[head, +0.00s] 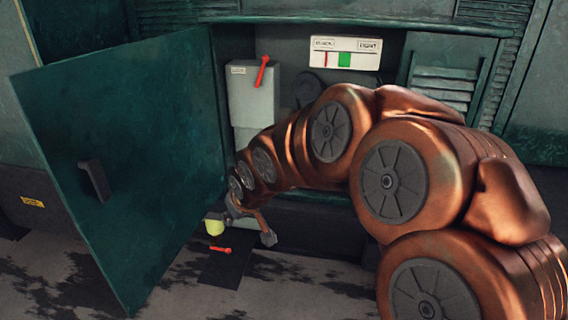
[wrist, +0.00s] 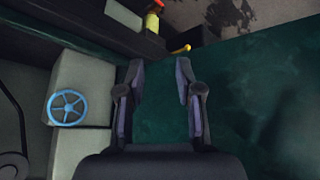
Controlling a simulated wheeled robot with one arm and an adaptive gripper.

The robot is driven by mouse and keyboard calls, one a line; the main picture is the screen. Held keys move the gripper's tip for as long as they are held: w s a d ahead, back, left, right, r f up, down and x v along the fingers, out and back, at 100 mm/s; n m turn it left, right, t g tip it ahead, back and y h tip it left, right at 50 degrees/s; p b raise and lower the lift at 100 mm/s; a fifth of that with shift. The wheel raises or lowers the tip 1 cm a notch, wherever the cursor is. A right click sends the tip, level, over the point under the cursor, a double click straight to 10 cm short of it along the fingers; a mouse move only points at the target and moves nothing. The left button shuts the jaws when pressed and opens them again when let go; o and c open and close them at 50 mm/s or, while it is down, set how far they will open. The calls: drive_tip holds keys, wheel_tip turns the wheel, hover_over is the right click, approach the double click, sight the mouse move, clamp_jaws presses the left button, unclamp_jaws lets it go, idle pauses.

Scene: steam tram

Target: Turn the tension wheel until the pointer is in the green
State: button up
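The tension wheel, a blue spoked wheel (wrist: 67,107), shows in the wrist view on the face of a light grey box (wrist: 83,75), left of my gripper (wrist: 159,68). My gripper is open, with nothing between its fingers, and is apart from the wheel. In the head view the wheel is not visible; my arm covers part of the cabinet. A white gauge (head: 345,53) is at the back of the cabinet. Its thin red mark, seemingly the pointer, stands left of the green band (head: 344,60).
A dark green door (head: 120,150) stands open at left, with a handle (head: 95,180). A grey box (head: 253,92) with a red lever (head: 262,70) is inside the cabinet. A yellow-green object (head: 214,226) and a small red handle (head: 220,250) are low by the door.

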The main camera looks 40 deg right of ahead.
drive_tip(key=w+d+f+m+t+h+b, duration=0.15)
drive_tip(key=w+d+t+b, duration=0.45)
drive_tip(key=d, duration=0.6)
drive_tip(key=d+r+t+h+b, duration=0.35)
drive_tip(key=d+b, duration=0.25)
drive_tip(key=d, duration=0.8)
drive_tip(key=p+x, duration=0.1)
drive_tip(key=x, duration=0.7)
drive_tip(key=shift+m+t, duration=0.35)
drive_tip(key=shift+r, duration=0.1)
clamp_jaws()
